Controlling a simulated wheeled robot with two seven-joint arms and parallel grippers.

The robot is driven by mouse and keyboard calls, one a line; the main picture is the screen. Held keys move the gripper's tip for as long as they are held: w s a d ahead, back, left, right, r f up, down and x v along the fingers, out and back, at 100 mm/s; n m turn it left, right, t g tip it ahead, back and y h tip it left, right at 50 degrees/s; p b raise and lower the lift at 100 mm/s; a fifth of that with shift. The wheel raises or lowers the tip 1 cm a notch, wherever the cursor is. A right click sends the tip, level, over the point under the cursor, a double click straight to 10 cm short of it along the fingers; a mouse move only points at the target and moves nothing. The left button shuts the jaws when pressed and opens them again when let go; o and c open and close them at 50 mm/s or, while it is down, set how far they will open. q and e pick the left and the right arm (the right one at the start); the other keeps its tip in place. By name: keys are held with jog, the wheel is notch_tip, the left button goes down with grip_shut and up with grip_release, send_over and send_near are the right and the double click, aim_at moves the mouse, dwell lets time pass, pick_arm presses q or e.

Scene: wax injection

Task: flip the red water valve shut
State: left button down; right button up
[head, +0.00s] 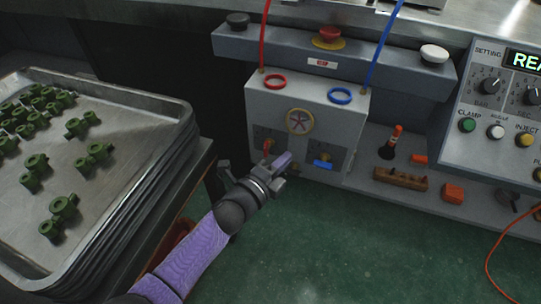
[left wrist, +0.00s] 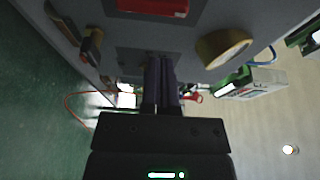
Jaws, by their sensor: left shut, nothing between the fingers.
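The red water valve (head: 267,147) is a small red lever on the lower left of the grey box front, standing roughly upright. In the left wrist view a red handle (left wrist: 152,6) shows on a dark plate at the top edge, cut off by the frame. The closed fingers also show in the left wrist view (left wrist: 161,62). My right gripper is not in view.
A blue lever (head: 323,163) sits to the right on the same box. A yellow-rimmed wheel (head: 299,121) is above, between the levers. A metal tray (head: 120,100) of green parts stands at left. Green floor is open in front.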

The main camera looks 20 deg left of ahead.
aim_at(267, 148)
pick_arm(q)
jog(key=shift+w+d+f+b, duration=0.1)
jog(key=shift+w+f+b, duration=0.05)
jog(key=shift+w, duration=0.3)
jog(key=shift+w+d+f+b, duration=0.1)
jog(key=shift+w+b, duration=0.05)
jog(key=shift+w, duration=0.25)
jog(key=a, duration=0.3)
jog(key=shift+s+r, duration=0.1)
jog(key=shift+r, duration=0.05)
jog(key=shift+a+r, duration=0.1)
jog(key=shift+a, duration=0.35)
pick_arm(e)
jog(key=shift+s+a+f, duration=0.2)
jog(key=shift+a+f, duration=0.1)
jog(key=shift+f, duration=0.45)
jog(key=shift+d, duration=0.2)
pick_arm(q)
jog(key=shift+n, duration=0.3)
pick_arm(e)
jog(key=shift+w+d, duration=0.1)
pick_arm(q)
jog(key=shift+a+r+n+t, duration=0.15)
jog(key=shift+n+t, duration=0.25)
jog(key=shift+n, duration=0.4)
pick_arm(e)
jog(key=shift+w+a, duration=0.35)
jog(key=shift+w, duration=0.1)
